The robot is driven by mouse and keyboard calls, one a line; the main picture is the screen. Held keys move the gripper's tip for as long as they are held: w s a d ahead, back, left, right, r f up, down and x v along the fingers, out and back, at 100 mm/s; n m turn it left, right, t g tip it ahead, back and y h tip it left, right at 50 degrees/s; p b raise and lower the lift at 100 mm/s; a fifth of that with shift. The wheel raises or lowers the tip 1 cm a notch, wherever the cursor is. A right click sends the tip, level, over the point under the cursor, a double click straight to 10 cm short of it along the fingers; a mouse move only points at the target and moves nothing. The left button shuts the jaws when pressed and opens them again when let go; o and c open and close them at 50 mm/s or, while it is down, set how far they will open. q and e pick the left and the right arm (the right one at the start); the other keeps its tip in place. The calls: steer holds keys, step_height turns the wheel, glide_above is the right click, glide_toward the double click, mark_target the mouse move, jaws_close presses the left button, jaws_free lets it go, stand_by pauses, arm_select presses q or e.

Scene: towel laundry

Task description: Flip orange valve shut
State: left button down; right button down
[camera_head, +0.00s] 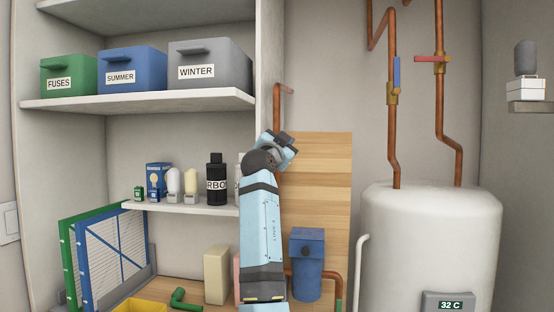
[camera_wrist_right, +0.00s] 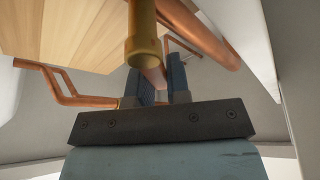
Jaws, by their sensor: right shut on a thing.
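In the right wrist view, my right gripper (camera_wrist_right: 160,70) is shut on a narrow orange-brown bar (camera_wrist_right: 153,74), which looks like the valve's handle. Its dark fingers stand on both sides of the bar. A brass valve body (camera_wrist_right: 143,45) is in front of the fingers and hides part of the bar. In the head view, my arm reaches up in the middle. No orange handle shows there, and the gripper at its end cannot be made out. My left gripper is in neither view.
Copper pipes (camera_wrist_right: 205,32) run close beside the gripper, near a wooden panel (camera_wrist_right: 70,30). In the head view, a blue-handled valve (camera_head: 397,72) and a red-handled valve (camera_head: 432,58) sit above a white tank (camera_head: 430,225). Shelves with bins (camera_head: 132,72) stand left.

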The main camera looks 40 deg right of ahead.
steer(key=f+m+g+b, duration=0.1)
steer(key=m, duration=0.3)
steer(key=s+d+f+m+g+y+b, duration=0.1)
steer(key=m, duration=0.3)
steer(key=f+m+g+y+b, duration=0.1)
steer(key=f+m+g, duration=0.1)
steer(key=m, duration=0.2)
steer(key=shift+s+d+b, duration=0.15)
steer(key=shift+s+b, duration=0.1)
steer(key=shift+b, duration=0.1)
steer(key=shift+f, duration=0.1)
steer(key=c, duration=1.4)
jaws_free()
steer(key=shift+o, duration=0.2)
